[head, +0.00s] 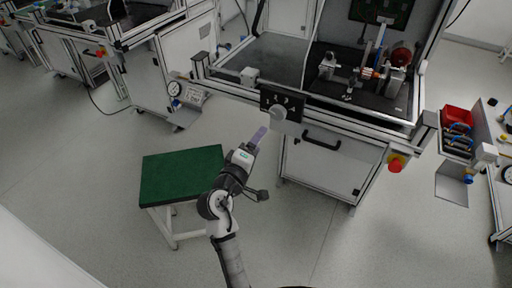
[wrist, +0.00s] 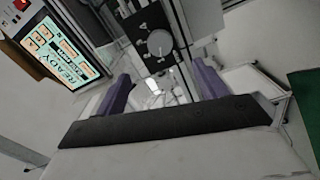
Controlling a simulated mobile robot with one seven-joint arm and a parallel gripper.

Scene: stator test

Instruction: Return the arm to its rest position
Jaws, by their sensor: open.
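My gripper (head: 259,136) is at the end of my raised arm, in front of the test bench in the head view. In the wrist view, its two purple fingers (wrist: 163,85) are spread apart with nothing between them. A black panel with a round grey knob (head: 278,112) and the numbers 1 to 4 is on the bench front, just beyond the fingertips. The knob also shows in the wrist view (wrist: 160,43), ahead of the fingers. Whether the fingers touch it I cannot tell, but they look apart from it.
A green-topped stool (head: 180,175) stands left of my arm. The test bench (head: 330,165) has a red and yellow emergency button (head: 396,162). A lit screen reading READY (wrist: 60,50) is at the wrist view's upper left. Red bins (head: 457,120) are at right. Floor in front is clear.

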